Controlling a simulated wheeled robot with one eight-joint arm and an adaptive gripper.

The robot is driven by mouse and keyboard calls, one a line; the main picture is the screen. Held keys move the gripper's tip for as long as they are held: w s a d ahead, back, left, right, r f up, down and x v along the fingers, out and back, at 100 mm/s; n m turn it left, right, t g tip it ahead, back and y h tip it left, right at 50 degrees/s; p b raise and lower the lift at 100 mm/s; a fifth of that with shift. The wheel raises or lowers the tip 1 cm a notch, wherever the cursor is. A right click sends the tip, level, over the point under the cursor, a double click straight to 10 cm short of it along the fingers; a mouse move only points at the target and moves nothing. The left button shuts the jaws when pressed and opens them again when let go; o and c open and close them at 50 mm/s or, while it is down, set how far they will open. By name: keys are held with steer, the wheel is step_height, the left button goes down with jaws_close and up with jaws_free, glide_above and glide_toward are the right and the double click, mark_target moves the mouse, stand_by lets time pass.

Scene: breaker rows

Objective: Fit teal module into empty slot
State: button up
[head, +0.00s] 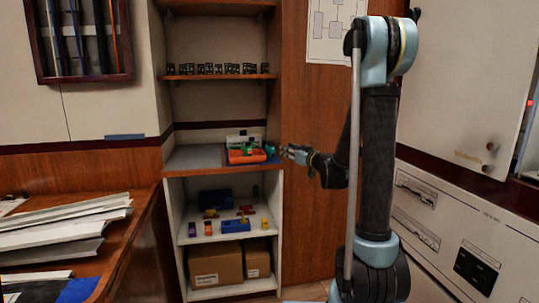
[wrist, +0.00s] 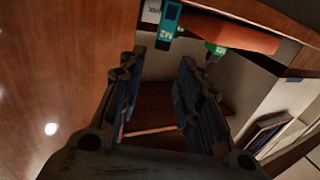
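In the wrist view a teal module (wrist: 168,26) with a white label hangs into the top of the picture, beyond my fingertips and apart from them. A smaller green module (wrist: 215,48) is right of it, by an orange body (wrist: 238,35). My gripper (wrist: 158,68) is open, its two dark fingers spread with nothing between them. In the head view the orange unit (head: 248,157) sits on the cabinet's middle shelf, with small coloured pieces around it. My gripper (head: 290,152) is just right of it. I cannot make out the empty slot in either view.
The cabinet shelf (head: 195,158) is bare left of the orange unit. The shelf below (head: 196,240) holds coloured blocks, with cardboard boxes (head: 215,265) underneath. A row of small black parts (head: 215,69) stands above. A wooden panel (head: 305,215) stands right of the cabinet.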

mark_target(272, 145)
steer(key=x, duration=0.8)
steer(key=shift+w, duration=0.1)
steer(key=shift+x, duration=3)
steer(key=shift+a+f, duration=0.15)
steer(key=shift+c, duration=0.6)
jaws_close()
